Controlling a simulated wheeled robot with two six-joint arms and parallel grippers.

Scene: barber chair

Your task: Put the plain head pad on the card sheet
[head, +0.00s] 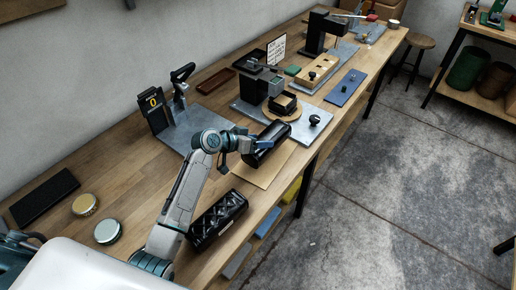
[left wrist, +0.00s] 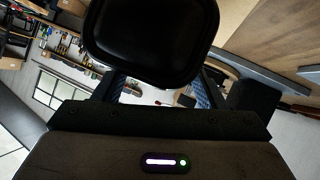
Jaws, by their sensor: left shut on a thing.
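My left gripper (head: 252,145) is shut on the plain head pad (head: 268,139), a smooth, glossy black block. The pad is tilted over the far part of the tan card sheet (head: 262,171); I cannot tell whether it touches the sheet. In the left wrist view the plain head pad (left wrist: 150,42) fills the top middle, between the fingers of the left gripper (left wrist: 158,88). A second black pad with a quilted face (head: 217,217) lies on the bench nearer to me, beside my left arm. My right gripper is not in view.
A grey plate with a black lever press (head: 180,110) stands behind the card sheet. A base with a black knob (head: 314,119) is just beyond it. Two round tins (head: 107,231) and a black mat (head: 45,198) lie at the left. The bench's front edge is close to the sheet.

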